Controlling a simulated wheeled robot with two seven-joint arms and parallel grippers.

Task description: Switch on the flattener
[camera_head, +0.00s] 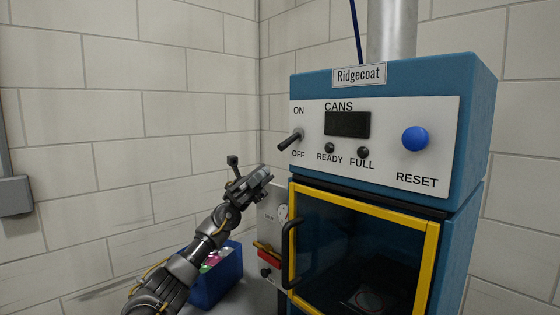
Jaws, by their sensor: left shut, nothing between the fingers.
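A blue machine labelled "Ridgecoat" (478,120) fills the right half. I cannot tell whether it is the flattener. Its white panel has a black lever switch (290,140) between the words ON and OFF; the lever tilts down and left, towards OFF. The display (347,124) and the READY and FULL lamps are dark. My left gripper (265,174) is shut and empty, left of the machine and below the lever, apart from it in the picture. My right gripper is not in view.
A blue RESET button (415,138) sits on the panel's right. A yellow-framed glass door (432,255) with a black handle (289,255) is closed below. A blue bin (228,278) with colourful items stands behind my left arm. Pale block walls stand behind.

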